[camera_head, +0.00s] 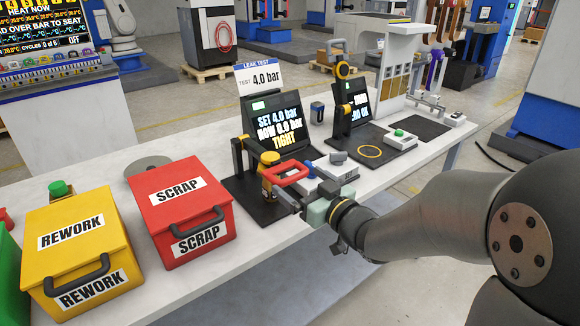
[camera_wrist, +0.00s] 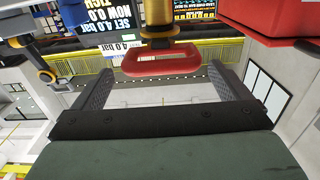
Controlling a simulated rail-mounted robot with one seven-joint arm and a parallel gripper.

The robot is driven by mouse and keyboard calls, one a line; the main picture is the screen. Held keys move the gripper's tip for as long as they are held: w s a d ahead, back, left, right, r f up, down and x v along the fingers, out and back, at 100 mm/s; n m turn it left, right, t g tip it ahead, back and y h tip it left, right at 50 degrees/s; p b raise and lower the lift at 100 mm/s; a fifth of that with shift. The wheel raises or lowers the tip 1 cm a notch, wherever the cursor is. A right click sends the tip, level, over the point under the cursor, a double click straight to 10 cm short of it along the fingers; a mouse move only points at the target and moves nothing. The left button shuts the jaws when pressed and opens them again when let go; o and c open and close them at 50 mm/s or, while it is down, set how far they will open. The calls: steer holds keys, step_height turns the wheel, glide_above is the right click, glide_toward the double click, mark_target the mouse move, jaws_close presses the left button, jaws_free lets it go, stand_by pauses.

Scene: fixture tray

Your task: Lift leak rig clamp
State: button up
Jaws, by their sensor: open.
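The leak rig clamp has a red loop handle (camera_head: 288,174) on a brass-yellow body (camera_head: 268,163), standing on the dark leak test rig base (camera_head: 243,200). The handle's red loop (camera_wrist: 160,60) also shows in the wrist view, with the brass post (camera_wrist: 157,18) above it. My gripper (camera_head: 284,191) is at the front of the handle in the head view. In the wrist view my gripper (camera_wrist: 159,72) is open, with its fingers on either side of the loop's near edge and visible gaps on both sides. The rig screen (camera_head: 277,128) reads 4.0 bar set, 0.0 bar now, TIGHT.
A red SCRAP box (camera_head: 186,190) and a yellow REWORK box (camera_head: 77,235) stand left of the rig on the white bench (camera_head: 130,178). A second screen station (camera_head: 352,107) stands to the right.

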mark_target(267, 160)
steer(key=x, duration=0.5)
